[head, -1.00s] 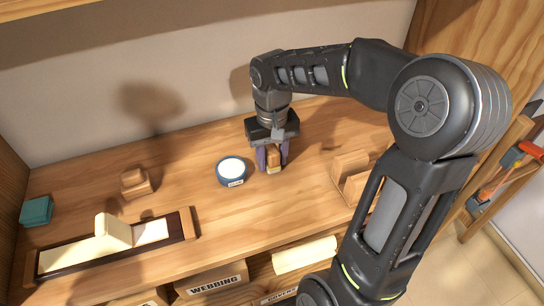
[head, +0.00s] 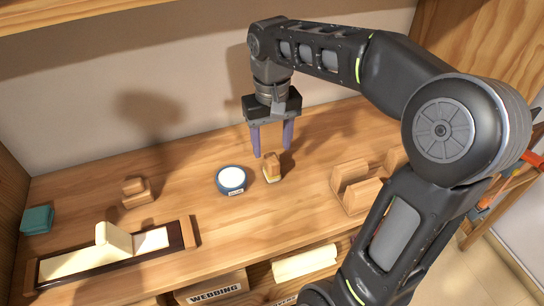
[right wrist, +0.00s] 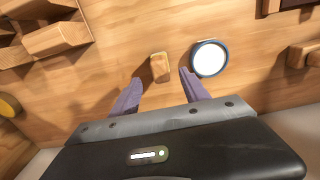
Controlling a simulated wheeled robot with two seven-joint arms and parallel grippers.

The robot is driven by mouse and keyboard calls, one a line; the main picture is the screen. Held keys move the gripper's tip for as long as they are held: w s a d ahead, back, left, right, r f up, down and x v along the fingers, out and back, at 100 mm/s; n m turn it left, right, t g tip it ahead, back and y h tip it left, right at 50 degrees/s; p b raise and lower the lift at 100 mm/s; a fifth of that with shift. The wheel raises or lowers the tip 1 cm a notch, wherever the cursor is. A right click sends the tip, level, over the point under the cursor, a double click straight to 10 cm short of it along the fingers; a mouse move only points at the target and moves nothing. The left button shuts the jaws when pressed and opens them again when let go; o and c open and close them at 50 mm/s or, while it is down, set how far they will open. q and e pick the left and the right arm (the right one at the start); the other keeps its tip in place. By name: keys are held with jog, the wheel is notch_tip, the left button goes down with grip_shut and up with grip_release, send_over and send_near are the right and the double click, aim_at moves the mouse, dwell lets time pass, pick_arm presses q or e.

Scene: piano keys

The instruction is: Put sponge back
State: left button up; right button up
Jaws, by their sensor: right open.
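A small block (head: 271,168) with a wood-brown top and a pale yellow base stands on the wooden bench, right of a round blue dish (head: 231,180) with a white top. I cannot tell for sure whether this block is the sponge. My right gripper (head: 273,150) is open and empty, pointing down above and behind the block, apart from it. In the right wrist view the block (right wrist: 159,67) shows just beyond the fingertips, and the dish (right wrist: 210,59) is to its right. My left gripper is not in view.
A slotted wooden holder (head: 352,187) stands to the right. At left are a stepped wooden block (head: 136,192), a teal block (head: 37,219) and a dark tray (head: 186,234) with pale pieces. A labelled webbing box (head: 216,291) sits below the bench edge.

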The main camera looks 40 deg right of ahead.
aim_at(272, 158)
notch_tip(272, 158, up, 4)
jog(key=shift+r, duration=0.1)
jog(key=shift+f, duration=0.25)
dwell(0.8)
